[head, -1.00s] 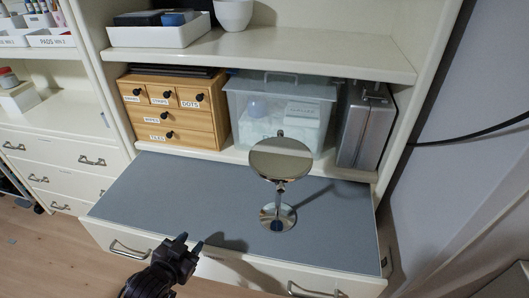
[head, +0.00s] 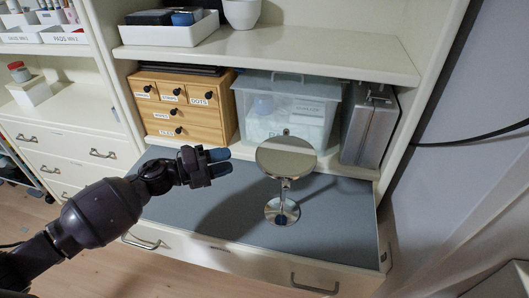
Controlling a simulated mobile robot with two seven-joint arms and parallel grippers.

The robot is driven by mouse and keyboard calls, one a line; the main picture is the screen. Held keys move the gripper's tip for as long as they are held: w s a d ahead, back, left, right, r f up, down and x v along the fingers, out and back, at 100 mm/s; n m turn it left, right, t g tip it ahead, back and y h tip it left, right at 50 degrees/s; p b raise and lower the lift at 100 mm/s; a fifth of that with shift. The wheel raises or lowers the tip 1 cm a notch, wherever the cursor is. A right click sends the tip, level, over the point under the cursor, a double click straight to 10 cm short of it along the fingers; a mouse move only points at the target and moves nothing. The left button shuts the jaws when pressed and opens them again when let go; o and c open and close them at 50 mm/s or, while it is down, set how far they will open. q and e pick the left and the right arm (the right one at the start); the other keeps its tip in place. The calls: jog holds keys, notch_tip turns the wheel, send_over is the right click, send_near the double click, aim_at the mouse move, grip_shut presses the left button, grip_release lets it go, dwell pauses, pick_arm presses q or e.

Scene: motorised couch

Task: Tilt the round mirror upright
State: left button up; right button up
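The round mirror (head: 287,158) stands on a chrome stem and round base (head: 282,211) on the grey pull-out surface. Its disc is tilted back, with the reflective face turned partly upward. My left gripper (head: 226,162) is to the left of the mirror disc, at about its height in the picture, with its fingers pointing at it. A small gap shows between the fingertips and the mirror's rim. The two dark blue fingertips are apart with nothing between them. My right gripper is not in view.
The grey surface (head: 335,225) is otherwise clear. Behind the mirror stand a wooden drawer box (head: 185,125), a clear plastic bin (head: 300,90) and a silver case (head: 370,125). A shelf (head: 270,52) with a white tray (head: 170,32) overhangs them.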

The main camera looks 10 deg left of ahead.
aim_at(264, 151)
pick_arm(q)
jog(key=x, duration=0.6)
jog(key=p+x, duration=0.1)
jog(key=x, duration=0.2)
jog(key=shift+s+d+r, duration=0.1)
jog(key=shift+s+d, duration=0.05)
jog(key=shift+d, duration=0.25)
jog(key=shift+w+d, duration=0.3)
jog(key=shift+d, duration=0.3)
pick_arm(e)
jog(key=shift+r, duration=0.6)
pick_arm(q)
jog(key=c, duration=0.7)
grip_shut()
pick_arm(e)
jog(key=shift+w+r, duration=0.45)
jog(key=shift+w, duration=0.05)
